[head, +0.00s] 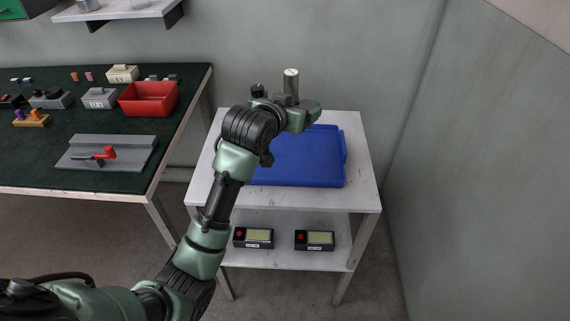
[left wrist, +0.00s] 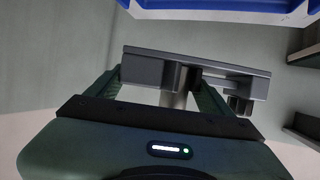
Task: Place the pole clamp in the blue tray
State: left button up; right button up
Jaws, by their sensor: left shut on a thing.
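The pole clamp (head: 291,86) is a grey metal piece with a light upright cylinder. It is held up over the back of the blue tray (head: 315,165), which lies on a white two-level stand. My left gripper (head: 296,113) is shut on the clamp. In the left wrist view the clamp (left wrist: 147,69) sits crosswise between the fingers, with a dark knob at its right end. The tray's blue edge (left wrist: 228,14) shows at the top there. My arm hides the tray's left part; the visible tray floor is bare. My right gripper is not in view.
Two black devices with displays (head: 253,238) (head: 314,240) lie on the stand's lower shelf. At left, a dark green bench holds a red bin (head: 148,99), a grey plate (head: 128,153) with a red-handled clamp and several small parts. A wall stands at right.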

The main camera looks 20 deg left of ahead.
aim_at(298, 99)
pick_arm(q)
jog(key=w+r, duration=0.1)
jog(key=w+r+b, duration=0.1)
jog(key=w, duration=0.1)
jog(key=shift+a+r, duration=0.15)
jog(key=shift+w+f, duration=0.1)
jog(key=shift+f, duration=0.15)
notch_tip(298, 99, down, 14)
jog(key=shift+f+b, duration=0.15)
jog(key=shift+b, duration=0.2)
jog(key=shift+f, duration=2.35)
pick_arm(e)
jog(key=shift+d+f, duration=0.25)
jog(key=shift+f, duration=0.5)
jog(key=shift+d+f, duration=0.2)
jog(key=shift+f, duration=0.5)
pick_arm(q)
jog(key=o, duration=1.6)
jog(key=shift+f, duration=0.2)
jog(key=shift+o, duration=0.2)
jog(key=shift+r, duration=0.15)
